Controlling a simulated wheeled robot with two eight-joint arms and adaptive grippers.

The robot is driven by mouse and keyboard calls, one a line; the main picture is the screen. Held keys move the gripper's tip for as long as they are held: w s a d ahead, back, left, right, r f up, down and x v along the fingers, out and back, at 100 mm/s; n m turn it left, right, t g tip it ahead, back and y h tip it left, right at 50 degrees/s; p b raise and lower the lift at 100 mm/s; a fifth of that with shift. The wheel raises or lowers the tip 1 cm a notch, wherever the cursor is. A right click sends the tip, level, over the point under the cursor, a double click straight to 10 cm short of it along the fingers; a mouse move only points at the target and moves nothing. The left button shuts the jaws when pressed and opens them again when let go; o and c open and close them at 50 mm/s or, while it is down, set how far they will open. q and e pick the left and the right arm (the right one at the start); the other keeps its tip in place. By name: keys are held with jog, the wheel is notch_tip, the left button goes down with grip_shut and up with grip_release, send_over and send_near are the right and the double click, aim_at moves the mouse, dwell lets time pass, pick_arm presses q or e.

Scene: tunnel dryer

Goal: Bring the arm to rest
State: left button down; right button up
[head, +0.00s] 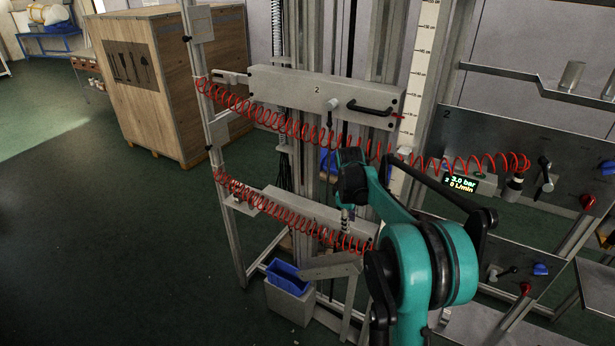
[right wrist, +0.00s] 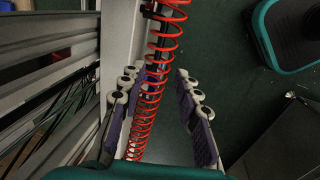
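My right arm (head: 412,265) reaches in from the bottom right in the head view. It is teal with black joints and stands in front of the metal rig. My right gripper (right wrist: 157,80) shows in the right wrist view with its two fingers spread wide and purple pads facing each other. A red coiled hose (right wrist: 167,42) shows in the gap between the fingers; I cannot tell how far beyond them it lies. Nothing is clamped. In the head view the gripper is small and partly hidden by the wrist. My left gripper is in neither view.
Two red coiled hoses, upper (head: 285,124) and lower (head: 275,208), cross the rig. A panel with a black handle (head: 370,107) is behind my arm. A blue bin (head: 287,277) stands low. A wooden crate (head: 168,80) stands at left. Green floor at left is clear.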

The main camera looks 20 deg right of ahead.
jog(key=s+a+r+m+t, duration=0.25)
jog(key=s+a+r, duration=0.45)
jog(key=s+a, duration=0.4)
jog(key=s+a+f+m+t, duration=0.1)
jog(key=s+a, duration=0.3)
jog(key=s, duration=0.4)
jog(key=s+a+f+m+t+y, duration=0.1)
jog(key=s+a+f+m+t, duration=0.1)
jog(key=s, duration=0.6)
jog(key=a+f+m, duration=0.1)
jog(key=a+m, duration=0.1)
jog(key=shift+s+m+y, duration=0.25)
jog(key=shift+m+y, duration=0.05)
jog(key=shift+m, duration=0.05)
